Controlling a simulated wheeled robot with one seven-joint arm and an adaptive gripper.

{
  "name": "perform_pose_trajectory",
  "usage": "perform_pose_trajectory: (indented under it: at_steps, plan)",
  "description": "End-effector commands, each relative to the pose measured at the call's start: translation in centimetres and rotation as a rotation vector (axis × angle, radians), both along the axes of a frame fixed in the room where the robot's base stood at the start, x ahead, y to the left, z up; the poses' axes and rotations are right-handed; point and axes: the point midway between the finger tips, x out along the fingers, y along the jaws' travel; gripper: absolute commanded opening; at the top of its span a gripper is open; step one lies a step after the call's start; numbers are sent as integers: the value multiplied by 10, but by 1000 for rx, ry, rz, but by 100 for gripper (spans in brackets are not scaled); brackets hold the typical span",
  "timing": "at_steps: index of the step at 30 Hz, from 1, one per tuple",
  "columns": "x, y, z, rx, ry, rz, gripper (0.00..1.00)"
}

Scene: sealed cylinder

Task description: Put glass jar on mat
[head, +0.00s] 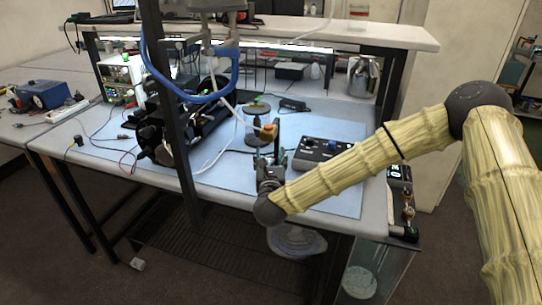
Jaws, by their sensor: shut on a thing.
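The glass jar (254,122) looks like a clear cylinder with a greenish-brown top, standing upright in the middle of the head view. My gripper (269,152) is at its near side, and it is shut on the jar. The fingers and the jar's lower part overlap in the picture, so the exact contact is hard to see. An orange-brown bit shows at the jar's right side; I cannot tell whether it is inside. The light blue mat (336,187) covers much of the tabletop under and around my gripper. I cannot tell whether the jar's bottom touches it.
A black control box (322,148) with knobs lies right of my gripper. Dark equipment (170,130), cables and a dark post (178,110) crowd the left. A steel container (362,76) stands at the back under the shelf (340,30). Bare mat shows at front.

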Motion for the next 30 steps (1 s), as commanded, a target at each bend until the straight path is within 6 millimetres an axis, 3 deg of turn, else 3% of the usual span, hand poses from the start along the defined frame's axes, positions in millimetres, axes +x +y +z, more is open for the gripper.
perform_pose_trajectory:
  at_steps: [10, 11, 14, 28, 30]
  plan:
    - [0, 0, -3, 0, -1, 0, 23]
    - [0, 0, -3, 0, 0, 0, 60]
    - [0, 0, -2, 0, 0, 0, 78]
    - [0, 0, 3, 0, -1, 0, 78]
    - [-9, 0, -2, 1, 1, 1, 78]
